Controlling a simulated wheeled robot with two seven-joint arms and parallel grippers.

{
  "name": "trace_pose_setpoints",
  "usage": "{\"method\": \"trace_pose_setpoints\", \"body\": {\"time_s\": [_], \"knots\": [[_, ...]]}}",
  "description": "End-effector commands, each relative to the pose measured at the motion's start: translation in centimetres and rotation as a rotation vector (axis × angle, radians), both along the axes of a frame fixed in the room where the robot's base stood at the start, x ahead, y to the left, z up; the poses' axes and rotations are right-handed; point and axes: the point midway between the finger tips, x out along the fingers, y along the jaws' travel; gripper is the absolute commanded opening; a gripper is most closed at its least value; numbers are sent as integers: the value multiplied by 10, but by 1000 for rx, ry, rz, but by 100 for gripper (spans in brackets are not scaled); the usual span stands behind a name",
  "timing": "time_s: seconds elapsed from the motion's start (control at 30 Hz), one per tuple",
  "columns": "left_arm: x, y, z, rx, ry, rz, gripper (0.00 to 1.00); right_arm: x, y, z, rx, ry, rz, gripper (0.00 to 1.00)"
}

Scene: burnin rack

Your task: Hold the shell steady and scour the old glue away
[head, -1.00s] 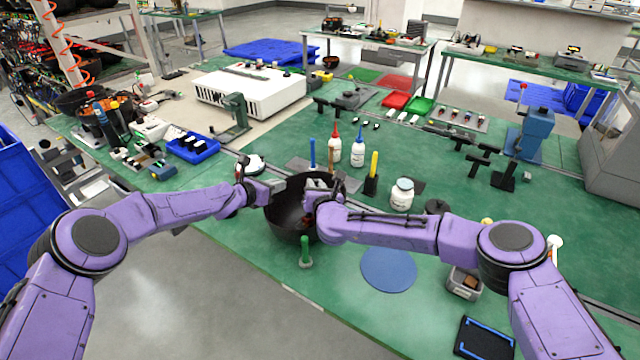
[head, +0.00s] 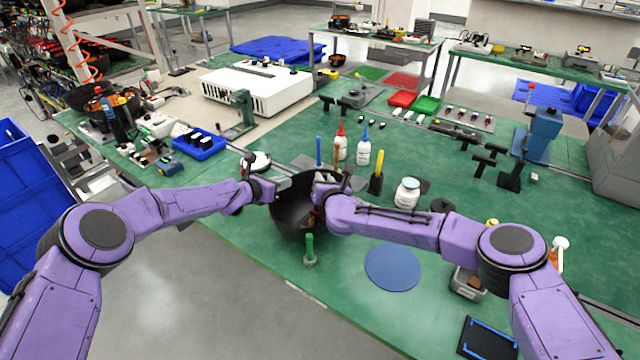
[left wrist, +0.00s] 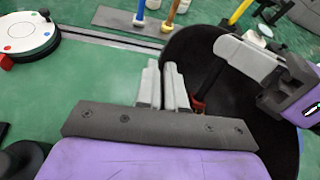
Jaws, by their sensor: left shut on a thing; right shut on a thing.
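The shell is a black bowl (head: 288,215) near the front edge of the green bench. It also shows in the left wrist view (left wrist: 275,135). My left gripper (head: 275,188) is shut on the shell's left rim; its grey fingers (left wrist: 163,88) pinch the wall in the left wrist view. My right gripper (head: 325,183) is over the inside of the shell, also in the left wrist view (left wrist: 235,52). It is shut on a tool, mostly hidden by the hand. A small reddish-brown part (head: 313,216) shows low in the bowl beneath it.
A green-handled tool (head: 309,250) stands just in front of the shell. Behind are glue bottles (head: 362,151), a yellow-handled tool (head: 376,172) and a white jar (head: 407,192). A round blue mat (head: 392,267) lies bare at right. A white round device (left wrist: 28,35) is left of the shell.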

Motion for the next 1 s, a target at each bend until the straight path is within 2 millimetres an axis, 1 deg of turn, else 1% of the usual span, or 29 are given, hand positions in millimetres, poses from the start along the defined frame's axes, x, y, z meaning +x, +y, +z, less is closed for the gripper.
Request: {"method": "trace_pose_setpoints", "body": {"time_s": [0.03, 0.13, 0.37, 0.63, 0.87, 1.0], "knots": [[0, 0, 0, 0, 0, 0, 0, 5, -5, 0, -1, 0, -3, 0], [0, 0, 0, 0, 0, 0, 0, 12, -11, 0, 1, 0, -2, 0], [0, 0, 0, 0, 0, 1, 0, 15, -14, 1, 1, 1, -2, 0], [0, 0, 0, 1, 1, 1, 0, -3, 3, 1, 1, 1, 1, 0], [0, 0, 0, 1, 1, 0, 0, -10, 9, 2, 1, 0, 0, 0], [0, 0, 0, 1, 1, 0, 0, -21, 19, 1, 0, 1, 2, 0]]}}
